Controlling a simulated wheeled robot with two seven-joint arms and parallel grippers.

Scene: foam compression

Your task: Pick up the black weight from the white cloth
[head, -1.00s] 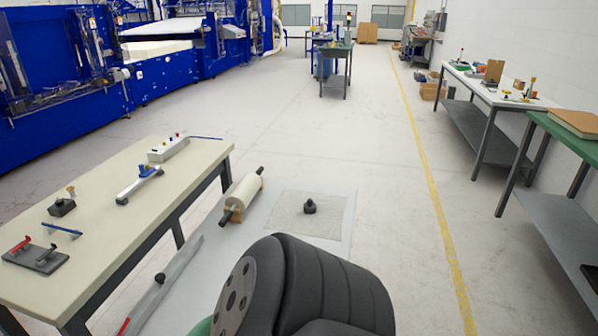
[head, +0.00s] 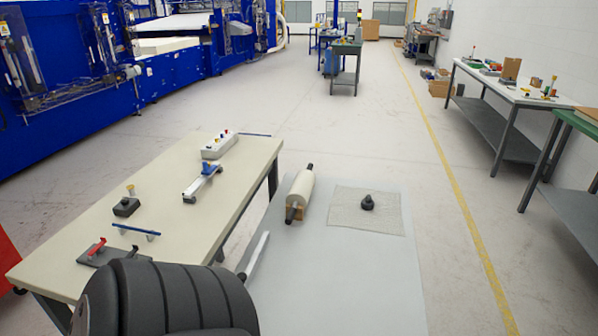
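The black weight (head: 367,202) is a small dark knob-topped piece. It stands upright near the middle of the white cloth (head: 345,221), which lies flat on a pale grey table (head: 330,290). Nothing touches the weight except the cloth under it. A dark ribbed part of my own arm fills the bottom left of the head view. Neither of my grippers shows, so their distance from the weight cannot be seen.
A white roller (head: 302,190) on a wooden block lies left of the cloth. A cream table (head: 165,195) with several small tools stands at the left. A pale bar (head: 258,256) lies near the grey table's left edge. The grey table's front is bare.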

